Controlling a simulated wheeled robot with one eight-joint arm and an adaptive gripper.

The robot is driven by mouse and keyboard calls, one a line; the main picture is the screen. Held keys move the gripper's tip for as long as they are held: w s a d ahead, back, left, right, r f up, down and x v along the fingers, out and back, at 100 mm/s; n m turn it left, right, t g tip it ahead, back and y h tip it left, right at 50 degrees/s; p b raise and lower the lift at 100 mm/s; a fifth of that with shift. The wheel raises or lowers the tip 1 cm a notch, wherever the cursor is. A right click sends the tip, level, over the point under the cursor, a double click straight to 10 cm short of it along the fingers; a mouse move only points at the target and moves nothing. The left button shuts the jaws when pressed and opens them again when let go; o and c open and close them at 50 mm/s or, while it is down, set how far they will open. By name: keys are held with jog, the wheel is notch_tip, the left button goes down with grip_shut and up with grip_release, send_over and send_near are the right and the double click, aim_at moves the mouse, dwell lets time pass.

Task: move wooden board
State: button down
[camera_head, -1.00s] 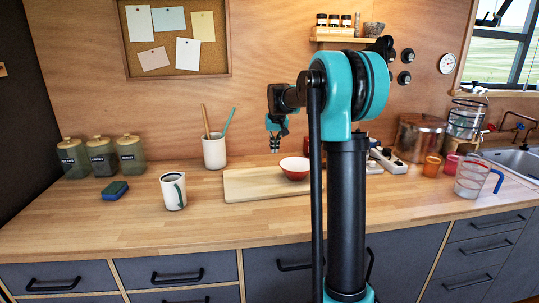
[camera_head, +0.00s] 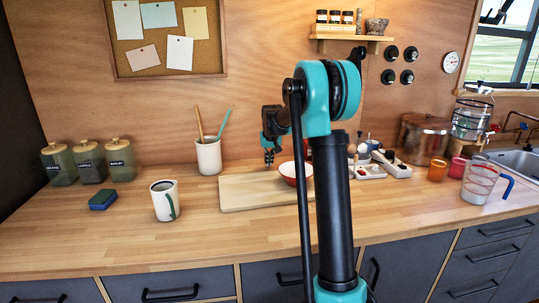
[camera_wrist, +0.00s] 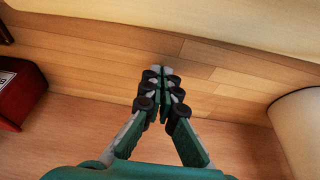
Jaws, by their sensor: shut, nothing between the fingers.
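The light wooden board (camera_head: 245,193) lies flat on the counter in the head view. A red bowl with a pale inside (camera_head: 290,174) sits at its right end, partly hidden by my arm. My gripper (camera_head: 268,163) points down at the board's far edge, left of the bowl. In the wrist view my gripper (camera_wrist: 161,72) is shut and empty, its tips low over the counter strip. A pale wooden band along the top there looks like the board (camera_wrist: 220,22), apart from the fingertips in the picture. Whether they touch the counter I cannot tell.
A utensil crock (camera_head: 208,157) stands left of my gripper, probably the cream curve in the wrist view (camera_wrist: 303,118). A red labelled object (camera_wrist: 18,92) is opposite. The counter's front is clear.

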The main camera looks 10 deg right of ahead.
aim_at(277, 188)
jog(key=shift+s+f, duration=0.2)
jog(key=shift+s, duration=1.75)
jog(key=s, duration=1.5)
jog(key=shift+s, duration=0.3)
